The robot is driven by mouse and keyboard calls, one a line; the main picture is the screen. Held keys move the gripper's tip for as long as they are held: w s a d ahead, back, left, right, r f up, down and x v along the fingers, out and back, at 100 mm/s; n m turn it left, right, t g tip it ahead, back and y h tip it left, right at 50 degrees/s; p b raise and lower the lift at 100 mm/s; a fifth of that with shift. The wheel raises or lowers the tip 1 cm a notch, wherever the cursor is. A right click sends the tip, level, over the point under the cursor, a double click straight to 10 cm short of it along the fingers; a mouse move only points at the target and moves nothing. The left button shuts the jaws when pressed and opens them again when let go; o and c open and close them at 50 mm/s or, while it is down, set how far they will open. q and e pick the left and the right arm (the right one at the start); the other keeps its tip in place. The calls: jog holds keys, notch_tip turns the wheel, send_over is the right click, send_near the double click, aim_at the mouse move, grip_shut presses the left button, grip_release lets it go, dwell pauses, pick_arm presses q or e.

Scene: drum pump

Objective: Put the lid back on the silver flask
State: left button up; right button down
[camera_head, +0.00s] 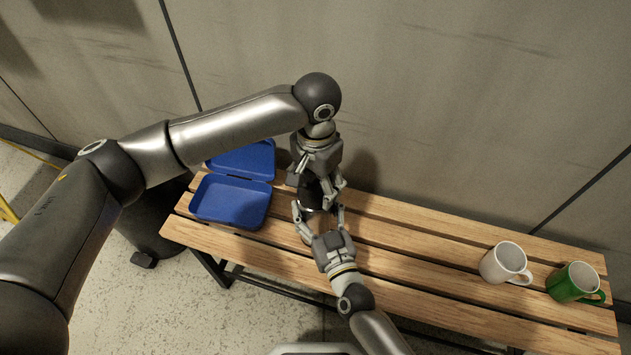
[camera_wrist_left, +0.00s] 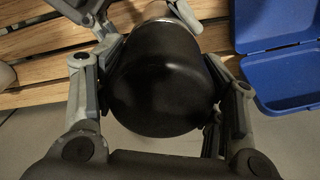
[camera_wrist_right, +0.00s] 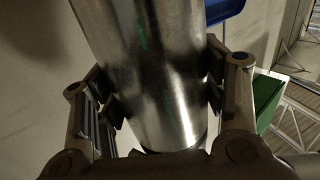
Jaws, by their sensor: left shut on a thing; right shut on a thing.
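The black lid (camera_wrist_left: 160,90) is between the fingers of my left gripper (camera_wrist_left: 165,85), which is shut on it from above. The silver flask (camera_wrist_right: 150,70) is between the fingers of my right gripper (camera_wrist_right: 160,92), which is shut around its body from the front. In the head view, the left gripper (camera_head: 318,190) is directly above the right gripper (camera_head: 320,210), near the bench. The grippers largely hide flask and lid there. A silver edge shows just beyond the lid in the left wrist view. I cannot tell whether the lid is fully seated.
An open blue box (camera_head: 230,201) lies on the slatted wooden bench (camera_head: 430,262) to the left. A white mug (camera_head: 504,263) and a green mug (camera_head: 573,283) stand at the right end. The bench between flask and mugs is clear. A wall rises behind.

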pick_arm(q)
jog(key=m, duration=0.6)
jog(key=shift+s+d, duration=0.1)
jog(key=m, duration=0.4)
jog(key=shift+m, duration=0.4)
jog(key=m, duration=0.6)
jog(key=shift+s, duration=0.15)
jog(key=m, duration=0.4)
jog(key=shift+m, duration=0.3)
jog(key=m, duration=0.6)
jog(key=shift+a, duration=0.2)
jog(key=m, duration=0.4)
jog(key=shift+m, duration=0.4)
jog(key=m, duration=0.4)
jog(key=shift+a+m, duration=0.1)
jog(key=shift+m, duration=0.2)
jog(key=m, duration=0.3)
jog(key=shift+d+r, duration=0.1)
jog(key=shift+d, duration=0.15)
jog(key=shift+s+m, duration=0.1)
jog(key=shift+m, duration=0.7)
jog(key=shift+a+m, duration=0.15)
jog(key=shift+m, duration=0.15)
